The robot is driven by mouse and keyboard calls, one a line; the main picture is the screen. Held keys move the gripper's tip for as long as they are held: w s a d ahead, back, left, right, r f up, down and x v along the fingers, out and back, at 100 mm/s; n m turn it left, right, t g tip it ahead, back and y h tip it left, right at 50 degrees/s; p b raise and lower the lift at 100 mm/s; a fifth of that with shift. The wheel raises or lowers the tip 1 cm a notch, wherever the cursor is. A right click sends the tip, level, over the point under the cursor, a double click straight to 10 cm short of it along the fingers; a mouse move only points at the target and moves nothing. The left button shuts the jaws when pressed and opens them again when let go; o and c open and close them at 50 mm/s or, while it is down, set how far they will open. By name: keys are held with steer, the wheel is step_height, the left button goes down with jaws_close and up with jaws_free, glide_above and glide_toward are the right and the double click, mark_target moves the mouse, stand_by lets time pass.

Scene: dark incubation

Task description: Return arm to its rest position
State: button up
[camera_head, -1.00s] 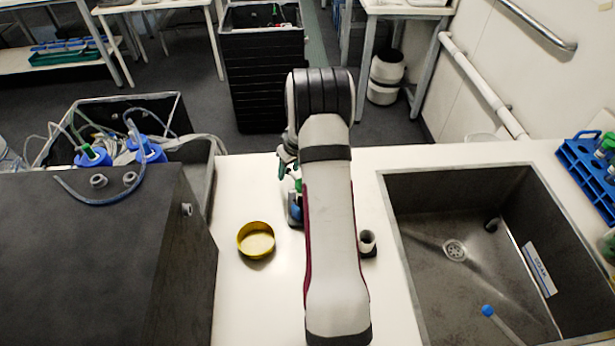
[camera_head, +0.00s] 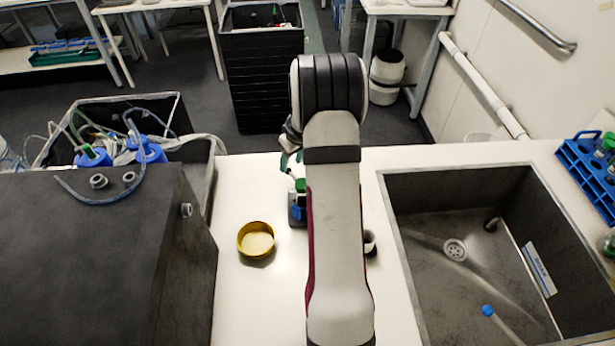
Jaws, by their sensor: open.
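My arm (camera_head: 335,210) stands raised over the white counter, with its upper link upright in the picture and its dark elbow at the top. My gripper (camera_head: 290,161) hangs at the left of the arm, partly hidden behind it. Its greenish fingertips are open, with nothing seen between them. Just below them in the picture is a small green-capped item (camera_head: 300,186) with a blue part, in a grey holder (camera_head: 297,220). I cannot tell how far above it the fingers are. The arm hides part of this area.
A yellow round dish (camera_head: 256,240) lies left of the arm. A dark cup-like piece (camera_head: 370,243) is partly hidden at the arm's right. A dark box (camera_head: 90,270) fills the left, a sink (camera_head: 470,230) the right. A blue tube rack (camera_head: 585,175) stands far right.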

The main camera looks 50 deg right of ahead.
steer(key=s+a+r+y, duration=0.1)
steer(key=a+r, duration=0.3)
steer(key=a, duration=0.3)
steer(key=a+r, duration=0.5)
steer(key=a, duration=0.2)
steer(key=s+a+r+m+g+y, duration=0.1)
steer(key=s+a+r, duration=0.1)
steer(key=s+a, duration=0.35)
steer(key=s+a+r+m+g, duration=0.1)
steer(key=s+a+r, duration=0.2)
steer(key=a, duration=0.5)
steer(key=s+a, duration=0.4)
steer(key=s, duration=0.3)
steer(key=s+a+m+g, duration=0.1)
steer(key=s+a, duration=0.3)
steer(key=s, duration=0.4)
steer(key=shift+a+m+g, duration=0.15)
steer(key=shift+m+g, duration=0.15)
